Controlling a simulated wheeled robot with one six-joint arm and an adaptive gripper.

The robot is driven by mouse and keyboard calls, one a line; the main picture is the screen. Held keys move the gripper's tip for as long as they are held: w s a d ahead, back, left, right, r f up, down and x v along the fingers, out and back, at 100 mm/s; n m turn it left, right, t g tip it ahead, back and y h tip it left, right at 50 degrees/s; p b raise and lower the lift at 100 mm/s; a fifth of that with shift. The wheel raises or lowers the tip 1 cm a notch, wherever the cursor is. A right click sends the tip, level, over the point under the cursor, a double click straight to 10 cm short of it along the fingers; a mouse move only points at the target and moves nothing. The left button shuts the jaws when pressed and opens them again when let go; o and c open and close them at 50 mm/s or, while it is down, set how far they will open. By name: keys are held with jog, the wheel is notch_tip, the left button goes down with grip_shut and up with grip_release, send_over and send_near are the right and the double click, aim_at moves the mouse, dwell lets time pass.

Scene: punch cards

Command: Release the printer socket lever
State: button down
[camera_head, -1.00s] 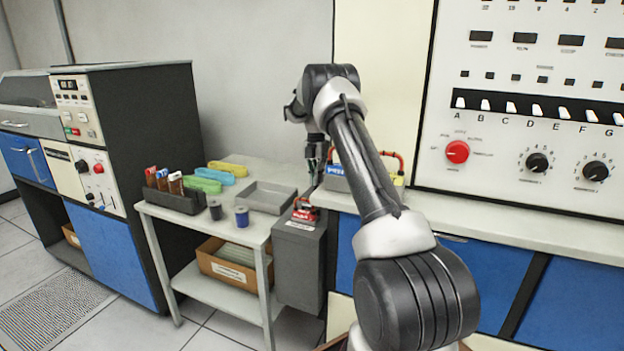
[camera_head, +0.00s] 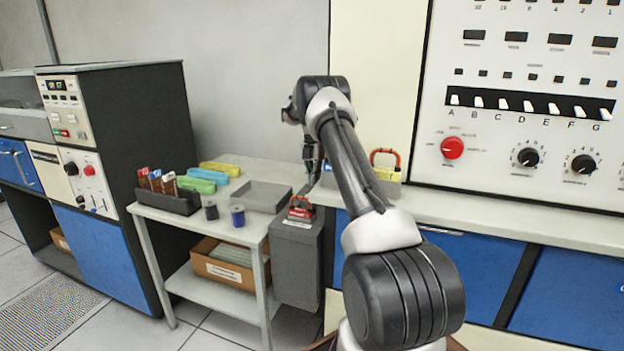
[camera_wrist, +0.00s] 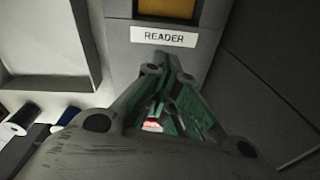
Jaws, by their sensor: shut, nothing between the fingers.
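The printer socket lever cannot be picked out for certain. A red handle (camera_head: 385,157) stands on a grey box with a yellow part (camera_head: 388,174) on the right-hand counter, partly hidden behind my arm. A red block (camera_head: 301,209) sits on top of a grey unit (camera_head: 298,256) at the cart's right edge. In the wrist view a label reading READER (camera_wrist: 164,37) is on a grey panel beyond my fingers. My gripper (camera_head: 312,178) is shut and empty, above and near the red block. It also shows in the wrist view (camera_wrist: 168,62), with a red and white bit between its links.
A control panel (camera_head: 530,100) stands at the right. The counter front (camera_head: 500,213) is mostly clear.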

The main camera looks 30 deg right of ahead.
dwell(0.3)
notch_tip(320, 180, up, 12)
jog(key=w, duration=0.1)
jog(key=shift+d, duration=0.25)
dwell(0.6)
